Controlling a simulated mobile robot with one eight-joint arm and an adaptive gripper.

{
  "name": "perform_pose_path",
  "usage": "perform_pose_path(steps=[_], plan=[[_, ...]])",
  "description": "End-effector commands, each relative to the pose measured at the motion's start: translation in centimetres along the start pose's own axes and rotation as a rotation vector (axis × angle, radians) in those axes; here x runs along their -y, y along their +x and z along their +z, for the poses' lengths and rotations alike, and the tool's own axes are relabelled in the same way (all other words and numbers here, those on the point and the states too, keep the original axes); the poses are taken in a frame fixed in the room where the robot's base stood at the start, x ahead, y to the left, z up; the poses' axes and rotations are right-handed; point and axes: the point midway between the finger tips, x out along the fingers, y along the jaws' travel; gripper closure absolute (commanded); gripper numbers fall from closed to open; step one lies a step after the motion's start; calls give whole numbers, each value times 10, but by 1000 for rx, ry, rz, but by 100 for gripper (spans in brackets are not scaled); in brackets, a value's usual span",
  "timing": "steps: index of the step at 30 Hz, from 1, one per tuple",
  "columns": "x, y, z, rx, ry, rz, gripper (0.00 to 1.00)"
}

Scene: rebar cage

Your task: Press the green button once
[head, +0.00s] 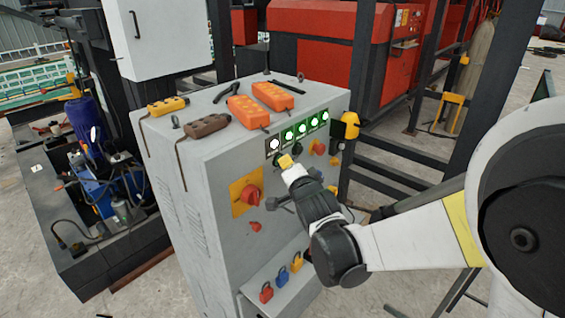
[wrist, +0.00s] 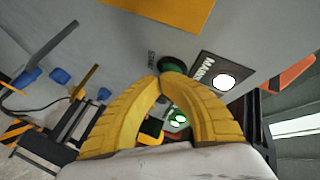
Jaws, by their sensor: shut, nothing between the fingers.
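The green button (wrist: 172,66) sits on the grey cabinet face in the wrist view, just beyond my fingertips, which partly cover it. A small label stands beside it. My gripper (wrist: 160,82) has its yellow fingers closed together at the tips, with nothing between them. I cannot tell whether the tips touch the button. In the head view my gripper (head: 286,162) is at the upper front of the control cabinet (head: 210,190), below the row of lamps. There the button is largely hidden by my gripper.
A white lamp (wrist: 224,81) marked MAINS is beside the button; green lamps (head: 301,129) continue the row. A red rotary switch (head: 249,194) is lower left, and a red knob (head: 320,148) is to the right. Orange pendants (head: 248,111) lie on top. Coloured padlocks (head: 282,276) hang below.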

Motion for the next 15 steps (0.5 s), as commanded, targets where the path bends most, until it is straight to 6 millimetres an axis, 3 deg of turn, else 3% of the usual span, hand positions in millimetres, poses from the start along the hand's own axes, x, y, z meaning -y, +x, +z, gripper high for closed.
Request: perform_pose_path(steps=[15], plan=[[-11, -19, -10, 0, 0, 0, 100]])
